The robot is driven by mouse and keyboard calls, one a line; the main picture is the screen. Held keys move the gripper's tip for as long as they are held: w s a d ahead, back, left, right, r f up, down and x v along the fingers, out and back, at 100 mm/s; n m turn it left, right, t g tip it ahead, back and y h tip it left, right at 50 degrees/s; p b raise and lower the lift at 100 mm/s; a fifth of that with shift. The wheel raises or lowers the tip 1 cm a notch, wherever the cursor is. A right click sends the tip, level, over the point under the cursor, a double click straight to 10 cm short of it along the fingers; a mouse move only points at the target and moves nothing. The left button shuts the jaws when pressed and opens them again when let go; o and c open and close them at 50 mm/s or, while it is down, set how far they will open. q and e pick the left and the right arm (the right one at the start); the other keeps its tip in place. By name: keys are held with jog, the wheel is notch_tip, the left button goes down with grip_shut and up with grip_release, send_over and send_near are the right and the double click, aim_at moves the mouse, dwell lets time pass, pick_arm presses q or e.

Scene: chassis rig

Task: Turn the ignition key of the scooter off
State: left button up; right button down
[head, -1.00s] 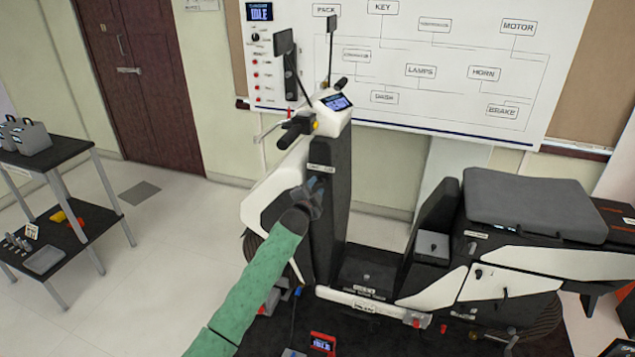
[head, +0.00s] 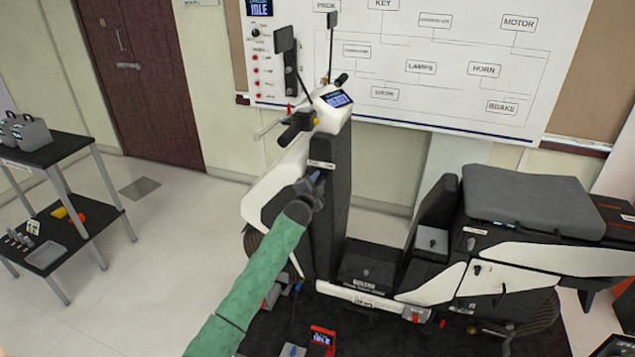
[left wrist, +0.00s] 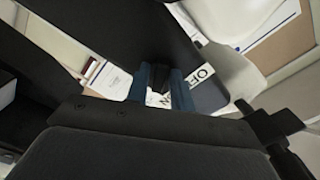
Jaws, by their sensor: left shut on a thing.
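The scooter (head: 520,250) stands to the right of my left arm in the head view, with its dark front column (head: 334,205) upright below the handlebar. My left gripper (head: 317,178) is at the upper part of this column, just below a small white label (head: 321,165). In the left wrist view its blue fingers (left wrist: 166,88) are shut against the dark panel, beside a white label reading "OF…" (left wrist: 201,76). The ignition key is hidden between the fingers, so its angle cannot be seen. My right gripper is out of view.
The handlebar (head: 298,126) and lit display (head: 337,99) are above my left gripper. A whiteboard (head: 460,75) with labelled boxes is behind. A two-level table (head: 50,150) with cases stands at the left, with free floor (head: 165,235) between. A small red device (head: 322,337) sits low in front.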

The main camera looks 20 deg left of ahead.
pick_arm(q)
jog(key=shift+f, duration=0.1)
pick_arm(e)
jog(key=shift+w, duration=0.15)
pick_arm(q)
jog(key=n+b, duration=0.3)
jog(key=n, duration=0.6)
jog(key=shift+n, duration=1.4)
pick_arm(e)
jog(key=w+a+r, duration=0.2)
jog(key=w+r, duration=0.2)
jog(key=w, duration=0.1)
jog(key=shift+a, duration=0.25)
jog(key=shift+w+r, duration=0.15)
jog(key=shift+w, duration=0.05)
